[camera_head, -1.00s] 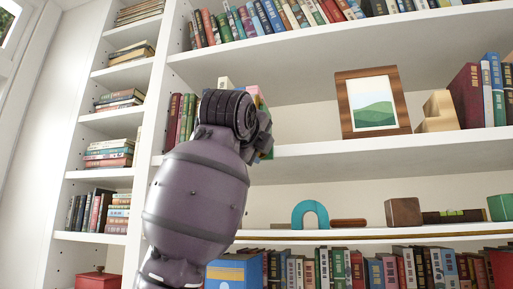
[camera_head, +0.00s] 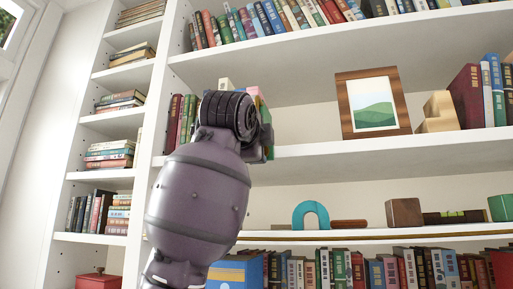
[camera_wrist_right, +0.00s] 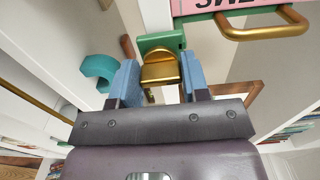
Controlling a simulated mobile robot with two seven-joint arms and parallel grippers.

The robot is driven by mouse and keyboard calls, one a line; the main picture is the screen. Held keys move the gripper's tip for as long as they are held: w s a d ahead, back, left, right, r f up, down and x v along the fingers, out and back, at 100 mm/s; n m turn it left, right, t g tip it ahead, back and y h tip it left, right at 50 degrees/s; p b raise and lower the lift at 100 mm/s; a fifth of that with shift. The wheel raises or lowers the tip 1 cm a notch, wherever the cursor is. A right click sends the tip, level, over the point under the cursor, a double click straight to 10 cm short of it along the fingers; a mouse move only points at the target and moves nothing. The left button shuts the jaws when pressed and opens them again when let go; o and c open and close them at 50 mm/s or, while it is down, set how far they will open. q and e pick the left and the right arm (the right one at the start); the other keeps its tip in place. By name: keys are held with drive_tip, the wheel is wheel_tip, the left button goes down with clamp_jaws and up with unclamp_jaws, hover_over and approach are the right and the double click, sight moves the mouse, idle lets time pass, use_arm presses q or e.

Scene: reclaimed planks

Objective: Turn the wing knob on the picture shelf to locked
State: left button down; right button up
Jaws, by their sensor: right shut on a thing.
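The brass wing knob (camera_wrist_right: 160,69) shows in the right wrist view, in front of a green mount (camera_wrist_right: 160,41). My right gripper (camera_wrist_right: 160,78) has its two blue fingers on either side of the knob and is shut on it. The knob's exact angle and any locked mark are hard to read. In the head view my right arm's purple wrist hides the knob and the fingers. It stands before the middle shelf (camera_head: 340,154). My left gripper is in neither current view.
A pink sign (camera_wrist_right: 235,7) and a brass handle (camera_wrist_right: 262,28) are close beside the fingers. A wood-framed picture (camera_head: 373,103) stands right of my arm. A teal arch (camera_head: 311,214) sits on the shelf below. Books fill other shelves.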

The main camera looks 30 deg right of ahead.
drive_tip(key=o, duration=0.9)
drive_tip(key=shift+o, duration=0.2)
drive_tip(key=b+v, duration=0.1)
drive_tip(key=v, duration=1)
drive_tip(key=shift+b, duration=0.4)
drive_tip(key=shift+w, duration=0.1)
